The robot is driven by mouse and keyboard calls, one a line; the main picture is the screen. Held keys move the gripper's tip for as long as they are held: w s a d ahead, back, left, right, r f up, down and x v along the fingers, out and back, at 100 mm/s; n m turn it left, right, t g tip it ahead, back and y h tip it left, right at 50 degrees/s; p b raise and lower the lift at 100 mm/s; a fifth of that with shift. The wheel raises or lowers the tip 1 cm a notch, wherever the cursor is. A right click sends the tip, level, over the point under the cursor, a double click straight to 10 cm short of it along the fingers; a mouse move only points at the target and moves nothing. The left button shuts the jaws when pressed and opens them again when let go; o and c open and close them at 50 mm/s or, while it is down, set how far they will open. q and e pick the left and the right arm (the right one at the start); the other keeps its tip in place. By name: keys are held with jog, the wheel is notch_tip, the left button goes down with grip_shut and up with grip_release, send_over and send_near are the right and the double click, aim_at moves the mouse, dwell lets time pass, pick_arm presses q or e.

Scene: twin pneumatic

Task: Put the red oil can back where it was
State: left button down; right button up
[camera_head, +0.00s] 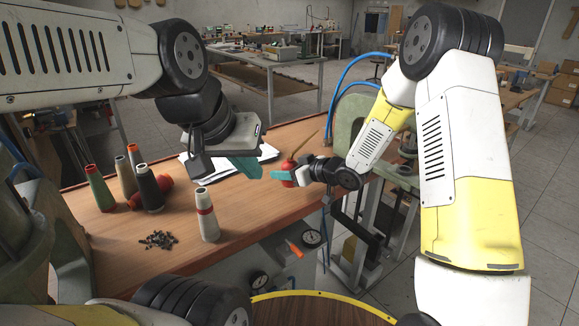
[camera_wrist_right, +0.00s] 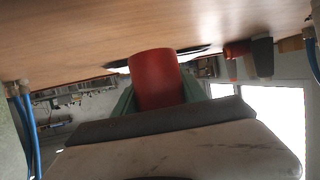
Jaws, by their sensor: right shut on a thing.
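The red oil can (camera_head: 289,168), with a thin spout slanting up to the right, is at the tabletop's right end in the head view. My right gripper (camera_head: 290,176) is shut on its body with teal fingers. In the right wrist view the red can (camera_wrist_right: 157,80) sits between the two teal fingers (camera_wrist_right: 160,100). I cannot tell whether its base touches the table. My left gripper (camera_head: 247,167) hangs over white papers left of the can; its finger gap is not clear and I see nothing held.
The wooden table (camera_head: 255,215) carries white papers (camera_head: 268,153), several thread-cone-like spools (camera_head: 208,215), red round items (camera_head: 165,182) and a pile of small dark pieces (camera_head: 158,240). A green machine with blue hoses (camera_head: 352,115) stands beyond the right end. The table's front middle is clear.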

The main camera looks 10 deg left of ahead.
jog(key=w, duration=0.1)
jog(key=w+a, duration=0.1)
jog(key=w, duration=0.1)
jog(key=w+a, duration=0.1)
jog(key=shift+w+a+f, duration=0.1)
jog(key=shift+w+f, duration=0.1)
jog(key=shift+w, duration=0.2)
jog(key=shift+f, duration=1.75)
jog(key=shift+f, duration=0.15)
jog(key=o, duration=1.3)
jog(key=shift+c, duration=0.2)
